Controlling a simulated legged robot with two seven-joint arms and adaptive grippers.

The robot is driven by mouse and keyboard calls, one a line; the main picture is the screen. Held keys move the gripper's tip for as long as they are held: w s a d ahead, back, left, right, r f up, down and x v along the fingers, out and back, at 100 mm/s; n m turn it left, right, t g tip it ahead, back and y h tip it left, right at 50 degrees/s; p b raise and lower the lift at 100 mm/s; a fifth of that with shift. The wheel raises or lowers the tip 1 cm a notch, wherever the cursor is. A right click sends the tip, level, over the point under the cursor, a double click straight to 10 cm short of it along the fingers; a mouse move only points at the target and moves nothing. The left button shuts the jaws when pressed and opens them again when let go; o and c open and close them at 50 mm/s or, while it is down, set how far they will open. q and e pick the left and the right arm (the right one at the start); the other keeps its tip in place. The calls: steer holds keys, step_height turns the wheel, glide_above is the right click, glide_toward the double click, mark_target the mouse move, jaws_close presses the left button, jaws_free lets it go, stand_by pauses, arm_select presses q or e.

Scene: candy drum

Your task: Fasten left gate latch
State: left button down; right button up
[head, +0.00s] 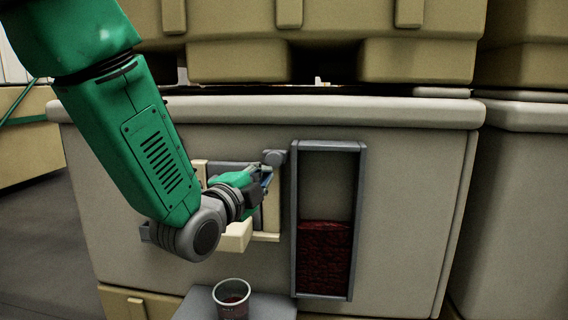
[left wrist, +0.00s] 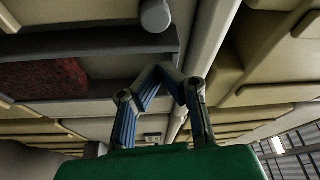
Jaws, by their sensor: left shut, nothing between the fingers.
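The gate latch area is on the front of the pale drum cabinet (head: 410,190), left of the window. A round grey knob (head: 274,157) sits at its upper right, with a cream upright bar (head: 272,212) below. A grey knob also shows at the top of the left wrist view (left wrist: 155,15). My left gripper (head: 267,177) is just below the knob, in front of the bar, partly covering the latch parts. In the left wrist view its fingertips (left wrist: 162,70) meet, with nothing between them. I cannot tell whether they touch the latch. My right gripper is out of view.
A grey-framed window (head: 325,180) holds dark red candy (head: 323,255) right of the gate. Tan crates (head: 415,60) sit above the cabinet. Floor is open at left.

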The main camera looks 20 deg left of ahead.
mark_target(267, 156)
arm_select(q)
steer(key=w, duration=1)
steer(key=shift+d+r+p, duration=0.35)
steer(key=shift+d+p, duration=0.05)
steer(key=shift+p, duration=0.05)
steer(key=shift+s, duration=0.1)
steer(key=a, duration=0.2)
steer(key=s+a, duration=0.1)
steer(key=a, duration=0.2)
steer(key=shift+s+a+b, duration=0.15)
steer(key=shift+a+b, duration=0.1)
steer(key=shift+b, duration=0.1)
